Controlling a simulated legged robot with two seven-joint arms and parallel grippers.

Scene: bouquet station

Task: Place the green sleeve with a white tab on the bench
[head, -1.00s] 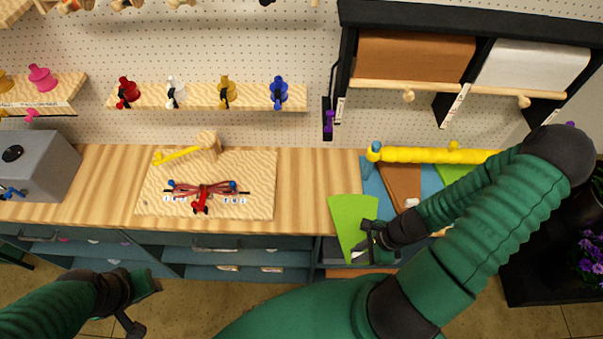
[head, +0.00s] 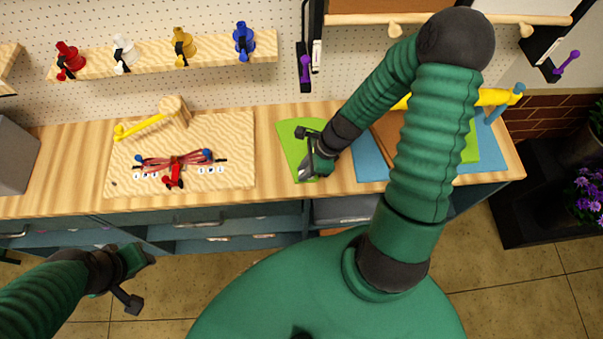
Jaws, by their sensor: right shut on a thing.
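The green sleeve (head: 290,138), a flat fan-shaped piece, is in the head view at or just above the wooden bench (head: 270,184), right of the pale board. I cannot tell whether it touches the bench top. My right gripper (head: 308,160) is shut on its lower part and covers some of it. A small whitish patch shows by the fingers, perhaps the white tab. My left gripper (head: 140,281) is open and empty, low in front of the bench at the left.
The pale board (head: 235,150) holds a yellow-handled tool (head: 140,127) and a red-banded bundle (head: 174,161). Right of the sleeve, a blue mat (head: 371,160) carries a brown sleeve (head: 388,132) and another green piece (head: 471,145), partly behind my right arm. Bare bench lies around the green sleeve.

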